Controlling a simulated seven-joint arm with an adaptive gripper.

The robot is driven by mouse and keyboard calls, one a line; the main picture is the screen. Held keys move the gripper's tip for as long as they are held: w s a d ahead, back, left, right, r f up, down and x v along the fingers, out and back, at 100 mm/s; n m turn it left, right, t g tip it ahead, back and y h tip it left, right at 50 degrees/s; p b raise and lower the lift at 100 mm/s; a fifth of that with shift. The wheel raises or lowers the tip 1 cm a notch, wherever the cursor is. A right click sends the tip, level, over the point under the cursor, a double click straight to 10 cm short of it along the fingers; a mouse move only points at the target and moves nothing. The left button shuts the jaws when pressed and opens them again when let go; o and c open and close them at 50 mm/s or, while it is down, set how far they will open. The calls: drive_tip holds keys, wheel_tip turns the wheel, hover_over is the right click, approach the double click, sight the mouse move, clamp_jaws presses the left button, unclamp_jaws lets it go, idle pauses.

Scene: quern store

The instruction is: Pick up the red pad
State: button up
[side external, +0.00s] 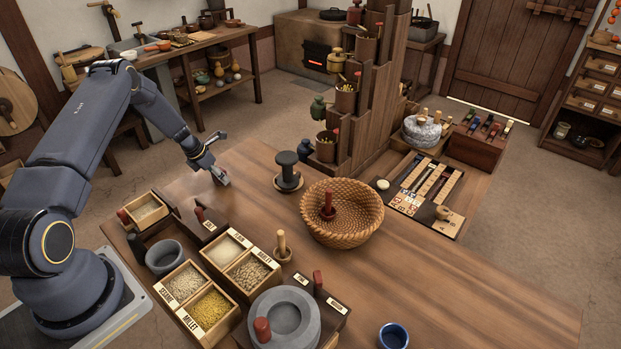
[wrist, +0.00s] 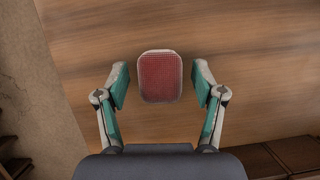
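The red pad (wrist: 159,77) shows in the wrist view as a red textured rounded rectangle with a pale rim, on the wooden tabletop. My gripper (wrist: 160,85) is open, with one finger to the left and one to the right of the pad and a visible gap on each side. In the side external view my gripper (side external: 221,179) is low at the far left edge of the table (side external: 440,285). The pad cannot be made out there. I cannot tell whether the fingertips are level with the pad or above it.
A black spool-like stand (side external: 288,178) and a wicker basket (side external: 342,228) are right of my gripper. A tall stepped wooden tower (side external: 372,120) rises behind them. Grain boxes (side external: 210,308) and a grey quern (side external: 290,318) fill the near left. The front right tabletop is mostly clear, with a blue cup (side external: 393,336).

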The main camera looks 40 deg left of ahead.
drive_tip(key=c, duration=1)
drive_tip(key=shift+r, duration=0.2)
drive_tip(key=shift+c, duration=0.2)
